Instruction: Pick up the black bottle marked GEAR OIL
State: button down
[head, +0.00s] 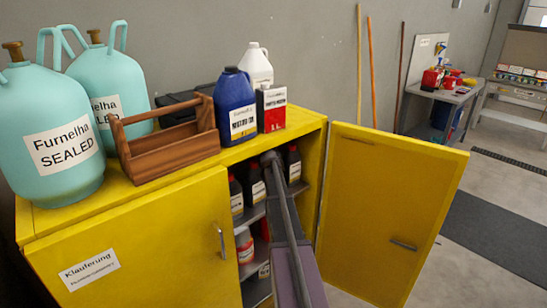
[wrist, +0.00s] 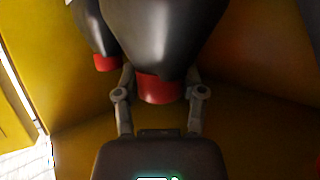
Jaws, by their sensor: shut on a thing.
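In the wrist view my gripper (wrist: 160,82) is shut on a black bottle (wrist: 170,30), with its fingers on either side of the red cap (wrist: 158,90). The bottle's label does not show there, so I cannot read whether it says GEAR OIL. A second black bottle with a red cap (wrist: 107,62) is close beside it on the left. In the head view my arm reaches into the open right side of the yellow cabinet (head: 170,190). Black bottles with pale labels stand on the upper shelf, on the left (head: 236,195) and right (head: 293,163); their lettering is too small to read.
The open yellow door (head: 385,200) swings out on the right. A wooden toolbox (head: 170,150), teal jugs (head: 50,125), a blue jug (head: 236,105), a red-and-white can (head: 271,108) and a white jug (head: 256,62) stand on top. A lower shelf holds more containers.

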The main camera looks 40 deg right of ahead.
jog(key=s+a, duration=0.2)
jog(key=s, duration=1.6)
jog(key=shift+a+r, duration=0.15)
jog(key=shift+a, duration=0.15)
